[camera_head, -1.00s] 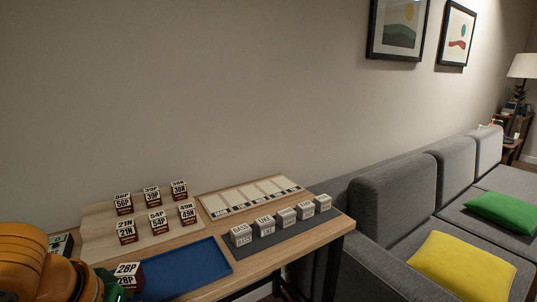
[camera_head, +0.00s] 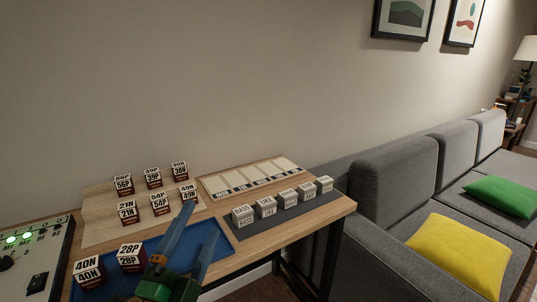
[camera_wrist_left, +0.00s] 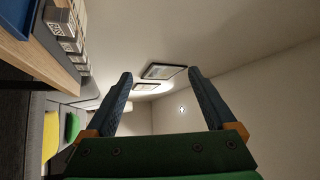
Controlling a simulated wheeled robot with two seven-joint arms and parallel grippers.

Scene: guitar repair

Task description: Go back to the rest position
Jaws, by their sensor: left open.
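My left gripper (camera_head: 188,243) is open and empty above the blue tray (camera_head: 216,268) at the front of the table. In the left wrist view its two dark blue fingers (camera_wrist_left: 160,80) stand wide apart with nothing between them, facing the wall and ceiling. The tray holds a block marked 40N (camera_head: 89,272) and a block marked 28P (camera_head: 131,257), to the left of the gripper. My right gripper does not show.
Several numbered blocks (camera_head: 128,212) stand on a wooden board behind the tray. White word blocks (camera_head: 265,206) stand on a grey mat at the right. A control panel (camera_head: 27,262) is at far left. A grey sofa (camera_head: 392,200) stands beyond the table.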

